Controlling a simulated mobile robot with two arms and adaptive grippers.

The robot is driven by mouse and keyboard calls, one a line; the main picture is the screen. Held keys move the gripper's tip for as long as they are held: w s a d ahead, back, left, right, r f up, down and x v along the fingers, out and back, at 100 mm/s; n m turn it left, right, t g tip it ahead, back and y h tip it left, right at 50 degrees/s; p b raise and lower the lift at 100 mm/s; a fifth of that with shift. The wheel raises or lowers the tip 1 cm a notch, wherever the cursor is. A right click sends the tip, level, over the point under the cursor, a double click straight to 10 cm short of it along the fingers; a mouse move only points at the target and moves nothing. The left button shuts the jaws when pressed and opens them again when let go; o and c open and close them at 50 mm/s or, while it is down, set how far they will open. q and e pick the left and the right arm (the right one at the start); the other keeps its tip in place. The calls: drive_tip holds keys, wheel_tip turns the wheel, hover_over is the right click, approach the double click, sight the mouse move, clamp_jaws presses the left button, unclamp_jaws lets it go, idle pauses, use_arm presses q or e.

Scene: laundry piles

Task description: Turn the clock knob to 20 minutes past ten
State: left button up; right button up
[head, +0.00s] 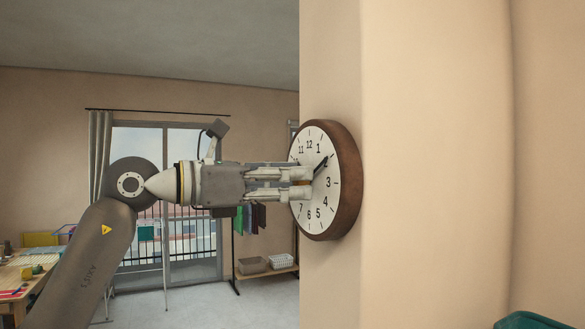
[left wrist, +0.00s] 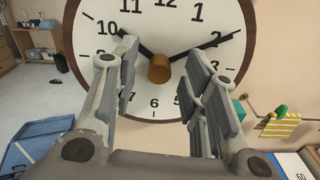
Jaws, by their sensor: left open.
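The round wall clock (head: 347,205) has a brown rim and white face, and hangs on the beige wall in the head view. In the left wrist view the clock (left wrist: 245,15) fills the top middle. Its brown knob (left wrist: 159,70) sits at the centre. The long black hand (left wrist: 205,45) points near 2 and the shorter hand (left wrist: 138,46) points near 10. My left gripper (head: 309,182) is at the clock face, its fingers open on either side of the knob, with a gap visible on both sides. My right gripper is not in view.
The wall (head: 430,170) fills the right of the head view. A wooden table (head: 22,275) with small items stands at the lower left. A rack (head: 268,270) with baskets and hanging cloths stands behind my left gripper. A teal object (head: 540,320) shows at the bottom right.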

use_arm(q)
drive_tip(key=shift+w+d, duration=0.25)
drive_tip(key=shift+d, duration=0.05)
drive_tip(key=shift+c, duration=0.5)
clamp_jaws()
drive_tip(key=shift+m, duration=0.3)
drive_tip(key=m+b, duration=0.2)
drive_tip(key=m, duration=0.9)
drive_tip(key=shift+m, duration=0.5)
